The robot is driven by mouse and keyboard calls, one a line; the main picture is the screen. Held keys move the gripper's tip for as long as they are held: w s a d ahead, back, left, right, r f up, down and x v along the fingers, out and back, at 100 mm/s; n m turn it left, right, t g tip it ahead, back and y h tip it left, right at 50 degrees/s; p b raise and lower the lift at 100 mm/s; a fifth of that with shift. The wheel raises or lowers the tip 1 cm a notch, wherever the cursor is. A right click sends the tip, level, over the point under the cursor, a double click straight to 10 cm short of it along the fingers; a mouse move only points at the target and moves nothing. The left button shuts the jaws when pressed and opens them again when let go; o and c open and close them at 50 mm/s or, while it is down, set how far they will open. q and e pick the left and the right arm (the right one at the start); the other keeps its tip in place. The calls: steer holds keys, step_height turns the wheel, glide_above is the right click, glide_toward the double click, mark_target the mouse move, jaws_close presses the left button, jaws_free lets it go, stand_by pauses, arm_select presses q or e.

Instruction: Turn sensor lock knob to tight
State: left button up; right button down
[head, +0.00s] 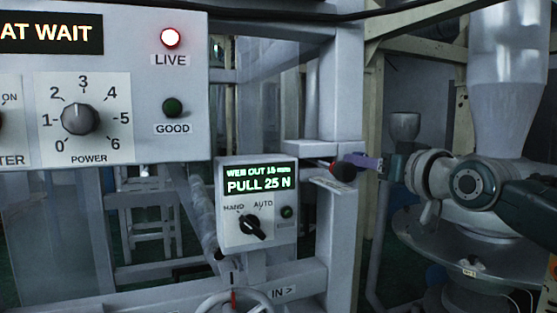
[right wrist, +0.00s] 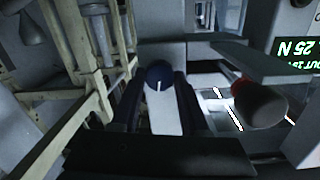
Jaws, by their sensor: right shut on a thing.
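My right gripper (head: 364,162) reaches in from the right at the machine frame's post. In the right wrist view its two dark fingers stand on either side of a round dark blue knob (right wrist: 158,74) with a white mark, and they are shut on it. I take this for the sensor lock knob. In the head view the fingers largely hide it, and no tight marking is readable. A separate black knob with a red collar (head: 343,171) sits just left of the gripper; it also shows in the right wrist view (right wrist: 262,105). My left gripper is not in view.
A small control box (head: 228,232) reads "PULL 25 N" and has a HAND/AUTO switch (head: 252,227). A larger panel (head: 145,85) with a POWER dial is at upper left. A pale plate (head: 331,185) lies below the knobs. Beige framing (right wrist: 85,110) stands close beside the gripper.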

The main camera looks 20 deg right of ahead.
steer(key=shift+d+m+y, duration=0.1)
steer(key=shift+m+y, duration=0.2)
steer(key=shift+m, duration=3.1)
steer(key=shift+c, duration=2.1)
jaws_free()
